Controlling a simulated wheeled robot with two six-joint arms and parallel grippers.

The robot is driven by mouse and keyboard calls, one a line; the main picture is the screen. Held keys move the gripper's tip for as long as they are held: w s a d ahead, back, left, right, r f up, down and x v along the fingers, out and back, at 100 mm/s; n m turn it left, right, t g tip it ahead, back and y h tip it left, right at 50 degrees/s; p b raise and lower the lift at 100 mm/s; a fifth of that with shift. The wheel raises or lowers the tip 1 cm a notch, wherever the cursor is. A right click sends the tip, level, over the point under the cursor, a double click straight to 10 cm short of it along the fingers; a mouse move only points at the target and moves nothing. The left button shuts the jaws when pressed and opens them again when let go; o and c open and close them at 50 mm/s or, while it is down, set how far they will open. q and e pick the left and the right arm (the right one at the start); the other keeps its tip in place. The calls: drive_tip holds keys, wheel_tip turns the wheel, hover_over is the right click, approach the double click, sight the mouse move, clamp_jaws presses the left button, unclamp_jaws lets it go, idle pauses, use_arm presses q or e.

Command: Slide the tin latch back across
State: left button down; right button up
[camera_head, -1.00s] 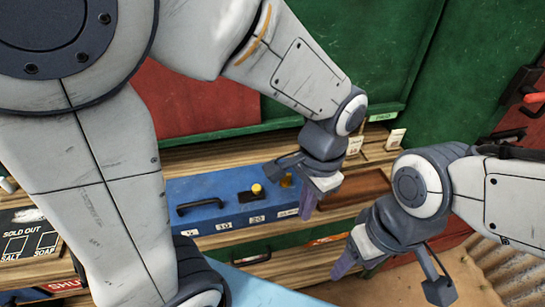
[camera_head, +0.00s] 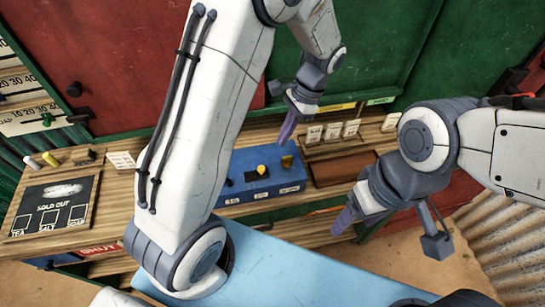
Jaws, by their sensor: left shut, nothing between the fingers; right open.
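The blue tin (camera_head: 235,193) sits on the wooden counter, partly hidden on its left by my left arm. On its top a yellow knob (camera_head: 262,169) stands at the right end of a small black plate (camera_head: 251,177), and a darker brass piece (camera_head: 287,161) is further right. I cannot tell for sure which is the latch. My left gripper (camera_head: 287,132) is shut and empty, pointing down above and behind the tin's right end, apart from it. My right gripper (camera_head: 344,222) is open and empty, in front and to the right of the tin.
A brown tray (camera_head: 340,171) lies right of the tin, with several white cards (camera_head: 333,131) behind it. A black "SOLD OUT" board (camera_head: 57,207) is on the left counter. A blue surface (camera_head: 300,262) spans the front. A red and green wall stands behind.

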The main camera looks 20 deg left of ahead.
use_arm(q)
drive_tip(key=p, duration=0.2)
approach(267, 171)
drive_tip(key=x, duration=0.5)
drive_tip(key=shift+w+a, duration=0.1)
drive_tip(key=shift+a, duration=0.05)
use_arm(e)
wheel_tip(267, 171, up, 2)
drive_tip(key=shift+r, duration=0.1)
